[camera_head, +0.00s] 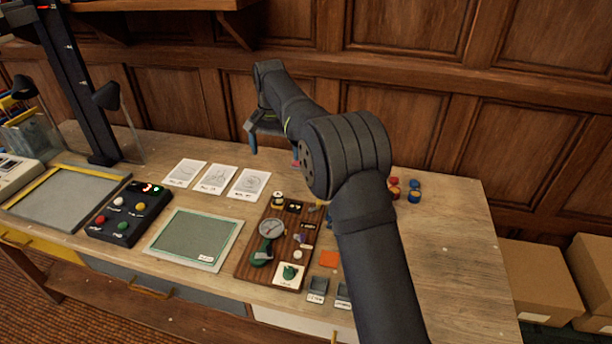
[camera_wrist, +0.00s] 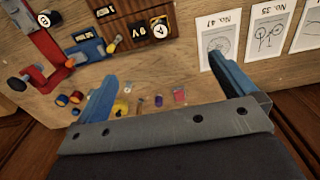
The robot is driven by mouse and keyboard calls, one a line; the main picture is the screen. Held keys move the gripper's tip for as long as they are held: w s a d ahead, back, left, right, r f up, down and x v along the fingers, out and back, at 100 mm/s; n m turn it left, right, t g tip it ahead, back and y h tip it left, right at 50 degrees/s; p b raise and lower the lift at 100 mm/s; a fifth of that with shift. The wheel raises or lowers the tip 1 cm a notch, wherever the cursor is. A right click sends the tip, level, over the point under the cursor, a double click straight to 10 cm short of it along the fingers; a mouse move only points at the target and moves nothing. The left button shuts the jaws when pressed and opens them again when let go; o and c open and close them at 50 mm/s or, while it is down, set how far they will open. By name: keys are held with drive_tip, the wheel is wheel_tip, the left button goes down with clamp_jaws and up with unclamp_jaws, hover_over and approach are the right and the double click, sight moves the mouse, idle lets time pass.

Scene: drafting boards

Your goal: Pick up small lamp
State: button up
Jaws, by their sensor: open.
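My gripper (camera_head: 274,156) is open above the back of the workbench, and its blue fingers are apart. In the wrist view my gripper (camera_wrist: 164,65) has nothing between its fingers. Below and between them, small loose parts lie on the wood: a yellow ring-like piece (camera_wrist: 121,107), a purple piece (camera_wrist: 159,100) and a pink piece (camera_wrist: 180,96). I cannot tell for certain which small part is the lamp. My arm hides part of the bench in the head view.
A dark wooden board (camera_head: 247,262) carries a gauge (camera_head: 271,229) and small parts. White picture cards (camera_head: 214,178) lie left of it. A button box (camera_head: 127,214) and a framed green panel (camera_head: 196,238) stand further left. Red and blue cylinders (camera_head: 414,191) stand right of my arm.

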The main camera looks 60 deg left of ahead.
drive_tip(key=shift+c, duration=0.2)
drive_tip(key=c, duration=1)
drive_tip(key=shift+d, duration=0.1)
drive_tip(key=n+y, duration=0.4)
drive_tip(key=n, duration=0.5)
approach(278, 195)
drive_tip(key=shift+y, duration=0.3)
drive_tip(key=x, duration=0.9)
drive_tip(key=shift+d+f, duration=0.2)
